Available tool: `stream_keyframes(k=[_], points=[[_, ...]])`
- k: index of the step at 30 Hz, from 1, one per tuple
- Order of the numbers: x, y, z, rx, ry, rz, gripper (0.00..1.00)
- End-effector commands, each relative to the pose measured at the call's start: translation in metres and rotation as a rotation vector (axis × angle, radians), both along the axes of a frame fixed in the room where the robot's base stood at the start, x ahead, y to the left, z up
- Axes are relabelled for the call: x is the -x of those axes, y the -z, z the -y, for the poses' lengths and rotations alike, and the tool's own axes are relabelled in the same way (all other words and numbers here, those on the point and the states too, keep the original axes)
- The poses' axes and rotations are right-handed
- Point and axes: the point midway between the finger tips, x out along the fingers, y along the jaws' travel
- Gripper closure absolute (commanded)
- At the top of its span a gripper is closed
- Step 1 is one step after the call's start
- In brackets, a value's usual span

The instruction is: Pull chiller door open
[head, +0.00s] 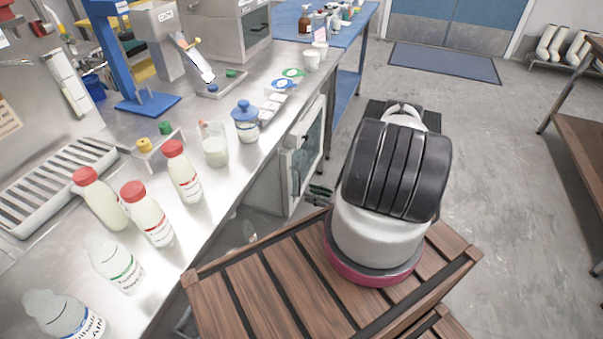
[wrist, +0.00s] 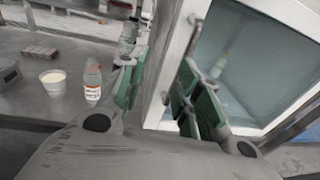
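The chiller (head: 284,178) is under the steel counter, with a white-framed glass door (head: 308,140). In the wrist view the white door frame (wrist: 174,62) stands upright at the middle, with its glass pane (wrist: 245,65) to the right. My gripper (wrist: 158,92) is open, with green finger pads on either side of the frame's edge. I cannot tell whether either pad touches it.
Milk bottles (head: 148,213), a glass jug (head: 214,144) and a blue-lidded jar (head: 246,122) stand on the counter (head: 220,200). The wrist view shows a cup (wrist: 53,82) and a small bottle (wrist: 92,82) on a grey surface. Open floor (head: 500,150) lies to the right.

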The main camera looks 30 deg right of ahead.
Motion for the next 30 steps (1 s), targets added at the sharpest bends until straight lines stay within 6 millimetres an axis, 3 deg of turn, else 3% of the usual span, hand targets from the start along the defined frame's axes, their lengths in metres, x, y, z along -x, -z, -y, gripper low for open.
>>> stream_keyframes(k=[7,21,30], points=[[-0.023,-0.013,0.02,-0.013,0.091,0.061,0.66],[-0.082,-0.015,-0.011,-0.015,0.086,0.066,0.66],[-0.09,-0.015,-0.015,-0.015,0.088,0.066,0.66]])
